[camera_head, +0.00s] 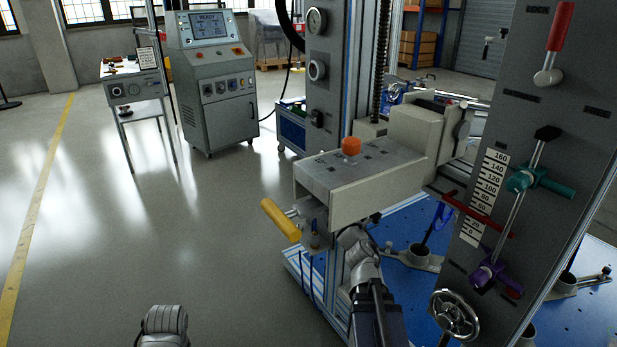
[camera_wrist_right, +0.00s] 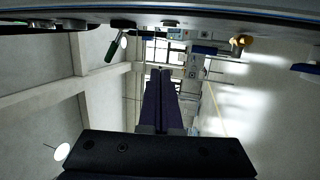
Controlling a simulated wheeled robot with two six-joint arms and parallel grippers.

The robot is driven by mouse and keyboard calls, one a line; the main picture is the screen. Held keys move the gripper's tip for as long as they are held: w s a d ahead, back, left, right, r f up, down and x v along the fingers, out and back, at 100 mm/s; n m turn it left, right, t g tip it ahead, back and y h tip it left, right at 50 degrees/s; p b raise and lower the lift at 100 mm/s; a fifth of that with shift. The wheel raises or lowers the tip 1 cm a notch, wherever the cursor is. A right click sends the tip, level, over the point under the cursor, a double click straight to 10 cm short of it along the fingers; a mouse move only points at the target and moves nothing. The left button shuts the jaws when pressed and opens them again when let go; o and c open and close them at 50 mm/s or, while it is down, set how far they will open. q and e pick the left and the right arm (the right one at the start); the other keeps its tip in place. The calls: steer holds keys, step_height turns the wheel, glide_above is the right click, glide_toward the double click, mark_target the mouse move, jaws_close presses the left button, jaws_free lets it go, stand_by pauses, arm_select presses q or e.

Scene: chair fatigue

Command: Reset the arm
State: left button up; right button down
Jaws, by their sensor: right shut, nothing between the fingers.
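My right arm (camera_head: 372,290) rises from the bottom of the head view and ends close under the grey box (camera_head: 365,200) of the test machine. Its gripper is hidden there. In the right wrist view my right gripper (camera_wrist_right: 160,75) is shut and empty, its two dark fingers together. The grey box has an orange button (camera_head: 351,146) on top and a yellow handle (camera_head: 281,220) at its front left. A part of my left arm (camera_head: 165,325) shows at the bottom left; its gripper is out of view. Which arm the task means cannot be told.
A dark panel at the right carries a red-handled lever (camera_head: 560,30), a scale (camera_head: 485,197), a teal clamp (camera_head: 550,185), a purple clamp (camera_head: 490,274) and a handwheel (camera_head: 455,316). A blue base plate (camera_head: 398,230) lies below. A control cabinet (camera_head: 213,85) reads READY. The left floor is clear.

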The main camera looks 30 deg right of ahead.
steer(key=a+f+m+g+h, duration=0.1)
steer(key=a+f+m+g, duration=1)
steer(key=a+f, duration=0.75)
steer(key=s+a+f+m+g+y, duration=0.1)
steer(key=s+a+f+g, duration=0.4)
steer(key=s+a, duration=0.3)
steer(key=s+a+f+g+y, duration=0.1)
steer(key=s+a+f+g, duration=0.3)
steer(key=s+a, duration=0.45)
steer(key=s+d+r+g+p, duration=0.1)
steer(key=s+r+p, duration=0.2)
steer(key=r+p, duration=3.5)
